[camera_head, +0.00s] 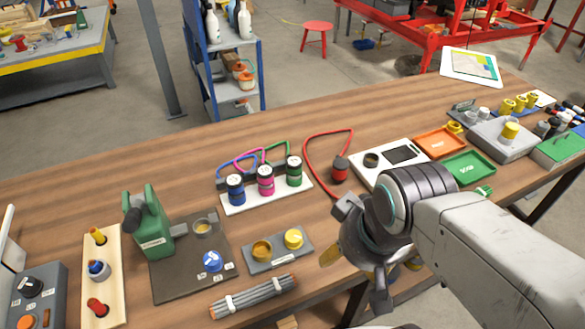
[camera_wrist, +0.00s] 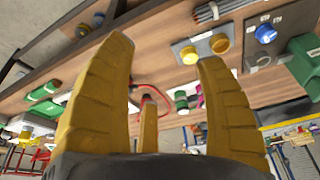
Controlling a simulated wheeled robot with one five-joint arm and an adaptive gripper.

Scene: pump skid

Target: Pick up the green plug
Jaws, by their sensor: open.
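The green plug (camera_head: 294,171) is a dark-banded green cylinder with a pale top. It stands at the right end of a white strip (camera_head: 266,197), beside a magenta plug (camera_head: 265,180) and a blue plug (camera_head: 236,189). A green cord loops up behind the row. My gripper (camera_head: 366,268) is open and empty, with yellow fingers, to the right of and nearer than the green plug, apart from it. In the wrist view the open fingers (camera_wrist: 163,55) frame the table, and the green plug (camera_wrist: 181,101) shows between them, beyond the tips.
A red plug (camera_head: 339,169) with a red cord stands just right of the row. A grey block (camera_head: 278,250) with two yellow knobs lies in front. A green pump (camera_head: 148,228) stands at left. A white scale (camera_head: 389,165), orange tray (camera_head: 440,142) and green tray (camera_head: 466,168) lie right.

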